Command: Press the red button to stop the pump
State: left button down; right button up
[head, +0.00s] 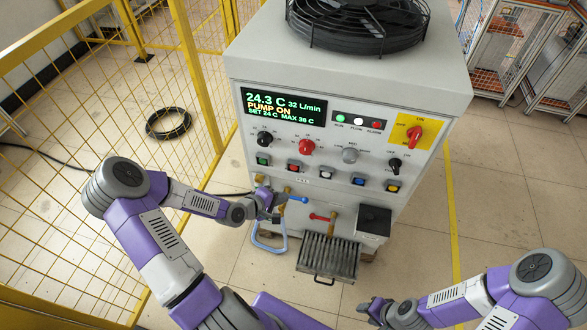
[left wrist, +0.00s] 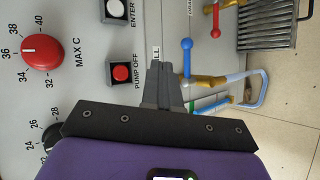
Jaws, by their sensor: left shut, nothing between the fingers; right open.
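The red button (head: 294,166) sits in a row of square buttons on the machine's front panel. In the left wrist view the red button (left wrist: 121,73) is labelled PUMP OFF. My left gripper (head: 268,192) is shut and empty, below the button row in the head view. In the left wrist view its fingertips (left wrist: 156,68) appear to the right of the red button, with no visible contact. The display (head: 283,106) reads PUMP ON. My right gripper (head: 370,307) is open and empty, low and away from the panel.
A blue-handled valve (head: 297,199) and a red-handled valve (head: 320,217) sit below the buttons, near my left gripper. A blue hose (head: 268,247) and a grey finned tray (head: 328,256) are lower. A yellow mesh fence (head: 95,110) stands left.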

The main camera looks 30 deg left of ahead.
aim_at(294, 167)
pick_arm(q)
jog(key=shift+w, duration=0.1)
jog(key=w+a+b, duration=0.1)
jog(key=w+a, duration=0.1)
jog(key=w, duration=0.6)
jog(key=shift+w+b, duration=0.2)
jog(key=shift+b, duration=0.15)
dwell(1.8)
jog(key=shift+w+a, duration=0.1)
jog(key=shift+w, duration=0.3)
jog(key=shift+w+a, duration=0.1)
jog(key=shift+w, duration=0.4)
dwell(0.8)
jog(key=shift+s+p, duration=0.15)
jog(key=shift+p, duration=0.2)
jog(key=shift+s+p, duration=0.35)
jog(key=shift+s, duration=0.4)
